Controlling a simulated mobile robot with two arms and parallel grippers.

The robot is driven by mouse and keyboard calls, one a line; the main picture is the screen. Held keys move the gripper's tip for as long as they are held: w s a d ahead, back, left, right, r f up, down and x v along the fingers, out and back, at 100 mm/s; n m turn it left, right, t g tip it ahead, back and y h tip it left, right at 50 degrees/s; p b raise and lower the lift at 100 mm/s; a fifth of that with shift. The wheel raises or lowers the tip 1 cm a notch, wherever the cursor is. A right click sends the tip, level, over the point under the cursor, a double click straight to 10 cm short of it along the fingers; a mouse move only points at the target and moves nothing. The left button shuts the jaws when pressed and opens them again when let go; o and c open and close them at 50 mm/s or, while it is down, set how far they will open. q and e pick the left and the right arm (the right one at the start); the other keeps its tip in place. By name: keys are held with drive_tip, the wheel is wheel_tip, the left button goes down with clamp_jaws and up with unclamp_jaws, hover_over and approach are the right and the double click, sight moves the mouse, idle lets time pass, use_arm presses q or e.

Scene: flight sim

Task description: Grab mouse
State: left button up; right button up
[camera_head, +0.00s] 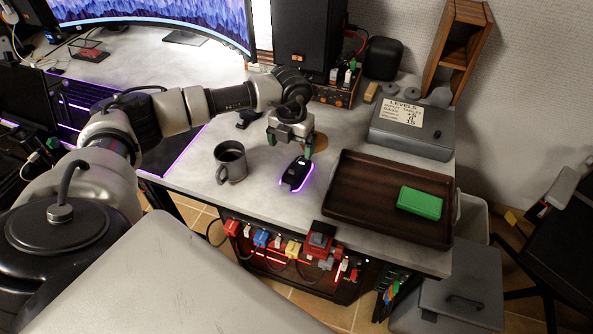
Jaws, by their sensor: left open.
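The black mouse (296,174) with a glowing purple rim lies on the light grey desk, between the mug and the brown tray. My left gripper (289,146) is above and just behind the mouse, pointing down. Its green-tipped fingers are spread apart with nothing between them. I cannot tell how high the fingertips are above the desk. My right gripper is not in view.
A dark metal mug (230,163) stands left of the mouse. A brown tray (362,208) holding a green box (420,203) lies to the right. A grey case (411,130) and a black speaker (309,38) stand behind. The desk's front edge is close.

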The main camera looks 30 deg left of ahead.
sight(295, 167)
use_arm(q)
wheel_tip(295, 167, down, 4)
drive_tip(key=shift+d+r, duration=0.1)
drive_tip(key=shift+r, duration=0.15)
drive_tip(key=shift+d+f+p, duration=0.2)
drive_tip(key=shift+f+p, duration=0.1)
drive_tip(key=shift+f, duration=1.05)
drive_tip(key=shift+d+f+p, duration=0.15)
drive_tip(key=shift+f+p, duration=0.1)
drive_tip(key=shift+f, duration=1.1)
drive_tip(key=shift+w, duration=0.1)
drive_tip(key=c, duration=1)
